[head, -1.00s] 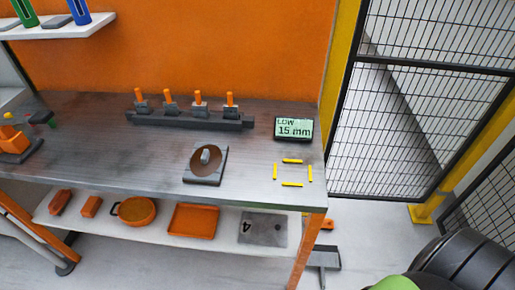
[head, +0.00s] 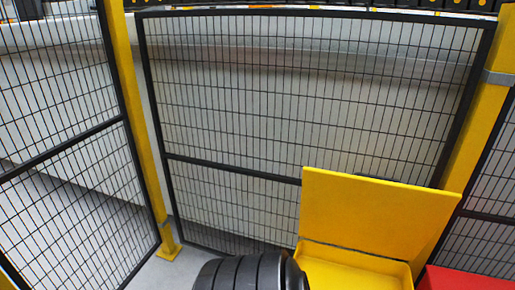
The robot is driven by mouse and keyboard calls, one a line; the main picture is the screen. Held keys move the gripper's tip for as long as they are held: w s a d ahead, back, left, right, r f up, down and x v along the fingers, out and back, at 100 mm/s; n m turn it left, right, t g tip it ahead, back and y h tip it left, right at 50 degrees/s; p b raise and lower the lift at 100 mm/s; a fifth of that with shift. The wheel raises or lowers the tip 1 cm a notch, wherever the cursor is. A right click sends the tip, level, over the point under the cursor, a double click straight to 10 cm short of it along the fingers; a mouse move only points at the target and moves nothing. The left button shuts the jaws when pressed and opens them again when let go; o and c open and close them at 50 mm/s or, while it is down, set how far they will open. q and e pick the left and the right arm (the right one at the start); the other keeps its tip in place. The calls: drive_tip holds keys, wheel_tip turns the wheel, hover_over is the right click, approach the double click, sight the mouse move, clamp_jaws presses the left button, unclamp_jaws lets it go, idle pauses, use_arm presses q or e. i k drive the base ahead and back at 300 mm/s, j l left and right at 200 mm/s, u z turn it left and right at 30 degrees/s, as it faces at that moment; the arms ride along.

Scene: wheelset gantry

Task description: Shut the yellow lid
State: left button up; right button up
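The yellow lid (head: 372,215) stands open and raised, leaning slightly back, in the lower right of the head view. It is at the back edge of a yellow box (head: 350,270), whose open inside shows below it. The front of the box is cut off by the lower edge of the picture. Neither of my grippers is in view.
Stacked black ribbed rings (head: 248,272) stand just left of the yellow box. A red box (head: 462,279) is on its right. Black mesh fence panels (head: 240,120) with yellow posts (head: 135,130) close off the space behind. Some grey floor (head: 180,268) shows at lower left.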

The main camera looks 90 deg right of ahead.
sight(387, 217)
drive_tip(key=z, duration=4)
